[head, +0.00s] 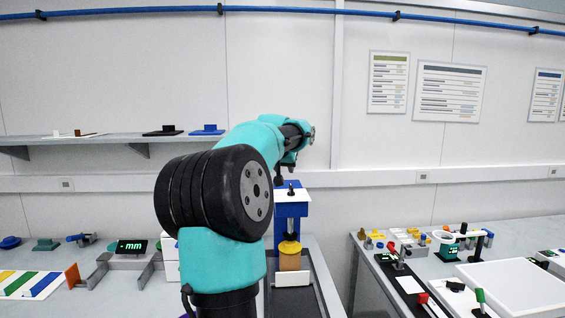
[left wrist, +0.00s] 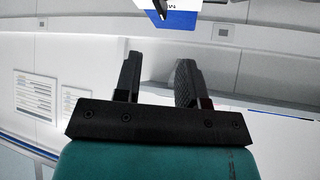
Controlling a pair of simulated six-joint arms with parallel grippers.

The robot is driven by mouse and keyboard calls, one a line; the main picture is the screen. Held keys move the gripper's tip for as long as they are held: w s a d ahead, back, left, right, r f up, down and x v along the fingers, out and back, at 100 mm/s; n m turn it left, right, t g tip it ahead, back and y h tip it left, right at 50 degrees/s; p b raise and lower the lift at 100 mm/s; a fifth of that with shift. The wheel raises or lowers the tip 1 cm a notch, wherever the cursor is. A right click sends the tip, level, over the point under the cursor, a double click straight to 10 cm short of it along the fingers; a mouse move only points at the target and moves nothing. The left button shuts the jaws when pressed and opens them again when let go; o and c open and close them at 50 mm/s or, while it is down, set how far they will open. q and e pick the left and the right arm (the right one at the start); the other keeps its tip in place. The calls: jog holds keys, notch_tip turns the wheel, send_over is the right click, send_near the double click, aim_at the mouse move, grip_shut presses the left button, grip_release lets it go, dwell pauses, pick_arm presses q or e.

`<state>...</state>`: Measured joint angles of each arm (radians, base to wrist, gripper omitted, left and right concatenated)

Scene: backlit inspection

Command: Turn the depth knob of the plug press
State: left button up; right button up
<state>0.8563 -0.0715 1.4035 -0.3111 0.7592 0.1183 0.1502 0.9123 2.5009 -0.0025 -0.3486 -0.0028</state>
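The plug press (head: 291,209) is a blue and white stand at the middle of the bench, partly behind my left arm. A small black upright part (head: 291,188) is on its top; I cannot tell whether this is the depth knob. Lower down are a yellow round part (head: 290,247) and an orange-tan block. My left gripper (head: 285,175) is above the press top, partly hidden by its own wrist. In the left wrist view its two black fingers (left wrist: 159,66) stand apart with nothing between them. That view shows a blue and white piece (left wrist: 170,19), apparently the press, beyond the fingertips. My right gripper is out of view.
A shelf (head: 100,139) runs along the back wall at left. A green-lit "mm" display (head: 131,247) and coloured strips stand on the left bench. The right bench holds a white tray (head: 513,290) and several small parts. A gap separates the benches.

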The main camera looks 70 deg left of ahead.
pick_arm(q)
jog(key=shift+v, duration=1.45)
jog(key=w+d+f+m+y, duration=0.1)
jog(key=d+f+m+y, duration=0.1)
jog(key=m, duration=1.4)
jog(key=w+d+f+m+g+y, duration=0.1)
jog(key=d+f+m+y, duration=0.2)
jog(key=m, duration=1.3)
jog(key=shift+w+d+f+g, duration=0.25)
jog(key=shift+w+f+g, duration=0.05)
jog(key=shift+w+f, duration=0.15)
jog(key=shift+a+y, duration=0.15)
jog(key=shift+y, duration=0.25)
